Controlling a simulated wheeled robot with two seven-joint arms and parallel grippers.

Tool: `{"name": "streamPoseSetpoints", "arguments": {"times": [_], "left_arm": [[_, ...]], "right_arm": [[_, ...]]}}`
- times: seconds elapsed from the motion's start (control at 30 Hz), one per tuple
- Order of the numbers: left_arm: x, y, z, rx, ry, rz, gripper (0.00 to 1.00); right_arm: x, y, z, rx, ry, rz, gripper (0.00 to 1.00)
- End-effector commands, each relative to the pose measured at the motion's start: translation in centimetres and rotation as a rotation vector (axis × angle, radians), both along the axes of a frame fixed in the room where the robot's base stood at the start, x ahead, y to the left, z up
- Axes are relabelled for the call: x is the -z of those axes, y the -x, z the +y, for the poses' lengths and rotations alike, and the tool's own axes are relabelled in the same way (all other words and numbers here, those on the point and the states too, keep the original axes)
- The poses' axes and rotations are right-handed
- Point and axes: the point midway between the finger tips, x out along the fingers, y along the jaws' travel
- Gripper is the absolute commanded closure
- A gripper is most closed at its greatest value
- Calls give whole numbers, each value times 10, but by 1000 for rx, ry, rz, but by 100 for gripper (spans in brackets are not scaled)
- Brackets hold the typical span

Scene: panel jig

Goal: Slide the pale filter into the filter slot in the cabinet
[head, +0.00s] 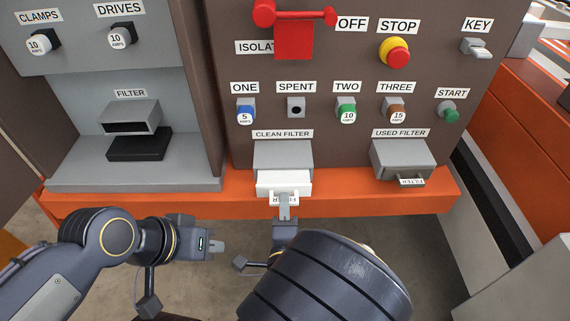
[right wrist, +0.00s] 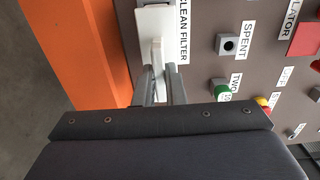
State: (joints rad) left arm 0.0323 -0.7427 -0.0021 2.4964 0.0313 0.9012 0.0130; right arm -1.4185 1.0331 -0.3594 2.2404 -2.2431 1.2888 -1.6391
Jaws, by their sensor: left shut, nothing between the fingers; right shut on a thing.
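The pale filter (head: 284,181) is white and sticks out of the front of the grey CLEAN FILTER holder (head: 283,153) on the brown panel. My right gripper (head: 284,203) is shut on the filter's front handle. In the right wrist view the white filter (right wrist: 153,22) lies ahead, and the fingers (right wrist: 160,75) close on its handle. The filter slot (head: 130,122) is a dark opening in a grey box under the FILTER label, inside the open cabinet at left. My left gripper (head: 217,247) is shut and empty, below and right of the cabinet.
A USED FILTER holder (head: 403,157) with a darker filter stands at right. A black ledge (head: 139,146) lies below the slot. The orange beam (head: 240,205) runs under the panel. Fuses, a red isolator handle (head: 294,38) and a stop button (head: 394,50) jut from the panel.

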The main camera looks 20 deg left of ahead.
Motion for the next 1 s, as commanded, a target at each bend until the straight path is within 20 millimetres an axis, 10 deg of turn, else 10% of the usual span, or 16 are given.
{"name": "streamPoseSetpoints", "arguments": {"times": [1.0], "left_arm": [[-10, 0, 0, 0, 0, 0, 100]], "right_arm": [[-1, 50, -14, -2, 0, 0, 100]]}}
